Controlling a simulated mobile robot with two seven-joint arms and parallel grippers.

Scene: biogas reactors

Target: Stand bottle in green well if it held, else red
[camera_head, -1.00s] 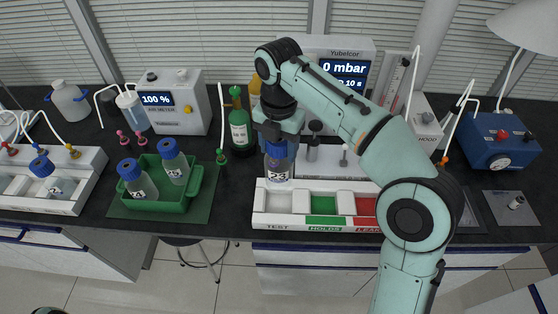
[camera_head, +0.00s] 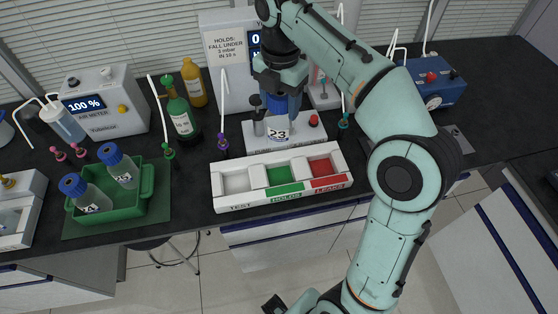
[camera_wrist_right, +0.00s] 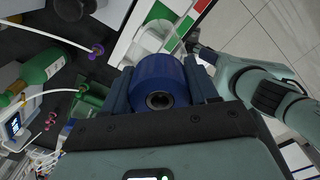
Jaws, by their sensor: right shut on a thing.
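My right gripper (camera_head: 281,75) is shut on the blue cap of a clear bottle (camera_head: 278,131) labelled 23. The bottle is upright at the white base (camera_head: 308,137) of the pressure meter; I cannot tell whether it touches the base. In the right wrist view the blue cap (camera_wrist_right: 160,85) sits between the fingers. The white rack (camera_head: 232,205) in front has a white TEST well (camera_head: 236,183), a green HOLDS well (camera_head: 280,175) and a red LEAKS well (camera_head: 322,168), all empty. The meter's display (camera_head: 254,42) is mostly hidden by my arm.
A green tray (camera_head: 151,181) with two blue-capped bottles stands at the left. A green bottle (camera_head: 182,115), a yellow bottle (camera_head: 194,82) and the air meter (camera_head: 106,102) stand behind. A blue device (camera_head: 436,82) is at the right. A sign (camera_head: 228,45) reads HOLDS: fall under 3 mbar in 10 s.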

